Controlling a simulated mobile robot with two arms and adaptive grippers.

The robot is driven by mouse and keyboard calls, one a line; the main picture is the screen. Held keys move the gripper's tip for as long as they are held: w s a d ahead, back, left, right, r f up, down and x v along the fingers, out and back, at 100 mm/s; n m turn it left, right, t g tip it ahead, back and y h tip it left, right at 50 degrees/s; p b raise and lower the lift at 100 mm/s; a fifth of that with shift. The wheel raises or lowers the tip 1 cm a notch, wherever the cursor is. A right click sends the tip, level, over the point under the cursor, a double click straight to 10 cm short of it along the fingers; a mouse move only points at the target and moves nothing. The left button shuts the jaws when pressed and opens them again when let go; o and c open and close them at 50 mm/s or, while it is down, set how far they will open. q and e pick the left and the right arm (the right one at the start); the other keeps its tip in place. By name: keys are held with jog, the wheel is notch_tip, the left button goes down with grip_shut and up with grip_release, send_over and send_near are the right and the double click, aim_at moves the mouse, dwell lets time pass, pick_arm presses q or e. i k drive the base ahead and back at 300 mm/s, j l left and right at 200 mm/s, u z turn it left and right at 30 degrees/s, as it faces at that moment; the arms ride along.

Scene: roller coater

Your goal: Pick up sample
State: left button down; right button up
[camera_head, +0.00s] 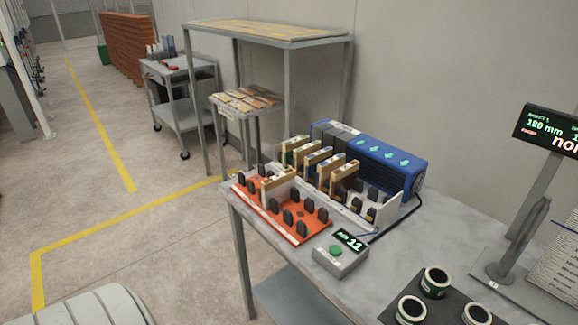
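A single flat panel sample with a light wooden edge (279,181) stands upright between black posts on an orange rack (262,213), on the near grey table. Several similar wooden-edged panels (345,176) stand upright in a row in the white holder just behind, in front of a blue unit. More flat panels (246,98) lie on a small stand farther back. I cannot tell which of these is the sample meant. Neither of my grippers is in view, and no panel is seen held.
A display on a post (551,132) stands at the right.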

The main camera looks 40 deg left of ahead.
aim_at(278, 187)
jog(key=u, duration=1.4)
jog(key=i+j, duration=0.55)
jog(key=j, duration=0.25)
jog(key=u, duration=0.05)
